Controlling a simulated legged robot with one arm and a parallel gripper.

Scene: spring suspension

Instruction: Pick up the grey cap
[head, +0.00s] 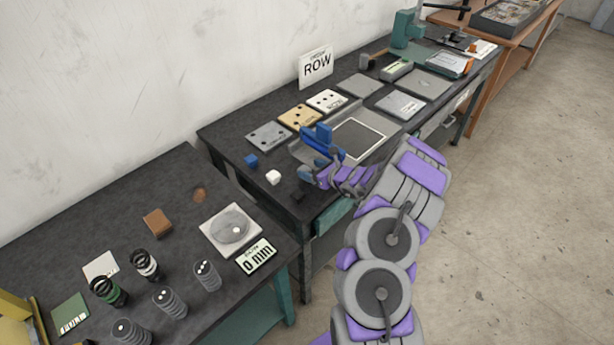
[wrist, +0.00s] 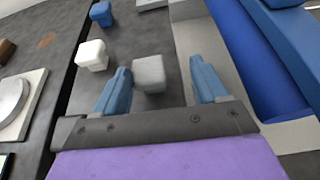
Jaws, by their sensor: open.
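The grey cap (wrist: 149,72) is a small block with rounded edges, standing on the dark bench top in the wrist view. My gripper (wrist: 160,76) is open, with its two blue fingers pointing towards the cap. The cap shows between the fingers, nearer the left one. I cannot tell whether a finger touches it.
A white cap (head: 273,177) and a blue cap (head: 251,160) stand left of my gripper. A gap separates the two benches.

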